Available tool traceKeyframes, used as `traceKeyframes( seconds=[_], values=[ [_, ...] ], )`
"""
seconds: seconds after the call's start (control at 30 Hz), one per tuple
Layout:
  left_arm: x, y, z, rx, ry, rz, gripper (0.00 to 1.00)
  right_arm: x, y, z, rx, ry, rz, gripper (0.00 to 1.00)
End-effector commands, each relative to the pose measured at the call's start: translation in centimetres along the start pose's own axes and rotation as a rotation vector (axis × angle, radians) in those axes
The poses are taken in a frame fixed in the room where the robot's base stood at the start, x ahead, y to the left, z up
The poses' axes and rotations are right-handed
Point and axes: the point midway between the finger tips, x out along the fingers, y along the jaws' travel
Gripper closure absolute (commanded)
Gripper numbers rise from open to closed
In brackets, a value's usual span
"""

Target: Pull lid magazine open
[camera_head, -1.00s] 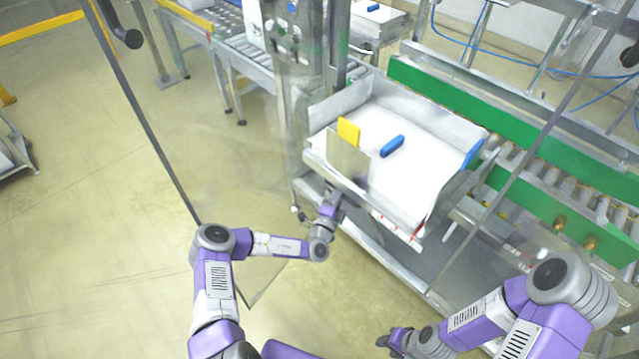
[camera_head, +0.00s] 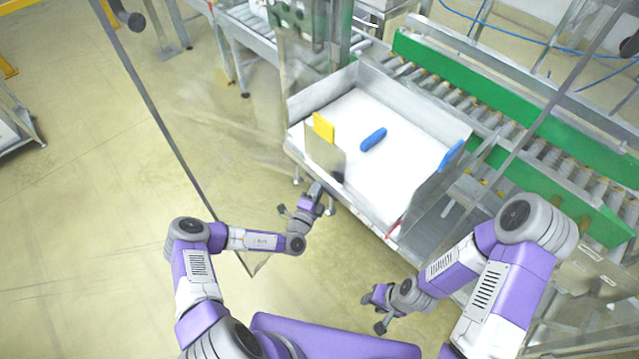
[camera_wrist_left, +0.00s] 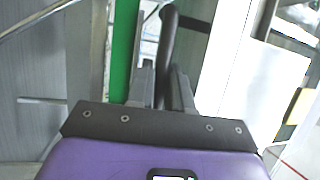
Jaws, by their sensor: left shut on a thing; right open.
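The lid magazine (camera_head: 410,108) is a grey metal tray holding a white stack of lids (camera_head: 385,160). A blue block (camera_head: 373,139) lies on the white sheets, and a yellow tab (camera_head: 323,127) stands at the left front behind a metal plate. My left gripper (camera_head: 305,203) is at the magazine's near left side. In the left wrist view its fingers (camera_wrist_left: 164,88) are shut on a dark curved handle (camera_wrist_left: 168,40). Its hold is hard to see in the head view. My right gripper (camera_head: 376,308) is open and empty, low, in front of the magazine.
A green-sided roller conveyor (camera_head: 500,115) runs behind and right of the magazine. Another roller conveyor (camera_head: 235,22) is at the back left. A thin dark post (camera_head: 150,115) stands left. The floor (camera_head: 90,200) on the left is clear.

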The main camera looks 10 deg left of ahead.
Motion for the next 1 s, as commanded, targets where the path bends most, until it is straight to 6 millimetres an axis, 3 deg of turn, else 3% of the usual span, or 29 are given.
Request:
traceKeyframes(
  seconds=[0.03, 0.07, 0.1, 0.43, 0.8, 1.0],
  values=[
    [0.0, 0.0, -0.1, -0.001, 0.002, 0.001, 1.0, 0.0, 0.0, 0.0, 0.0, 0.0, 0.0, 0.59],
    [0.0, 0.0, -0.1, -0.001, 0.001, 0.001, 0.78, 0.0, 0.0, 0.0, 0.0, 0.0, 0.0, 0.59],
    [0.0, 0.0, -0.1, -0.001, 0.001, 0.001, 0.75, 0.0, 0.0, 0.0, 0.0, 0.0, 0.0, 0.59],
    [-0.5, 0.1, 0.0, -0.001, -0.001, 0.002, 0.75, -0.1, 0.0, 0.0, 0.0, 0.0, 0.0, 0.59],
    [-6.1, 0.0, 0.0, -0.002, -0.001, 0.002, 0.75, -0.7, -0.3, 0.0, 0.0, 0.0, 0.0, 0.59],
    [-7.5, 0.0, -0.1, -0.001, 0.001, 0.001, 0.75, -0.8, -0.3, 0.0, 0.0, 0.0, 0.0, 0.59]
  ],
)
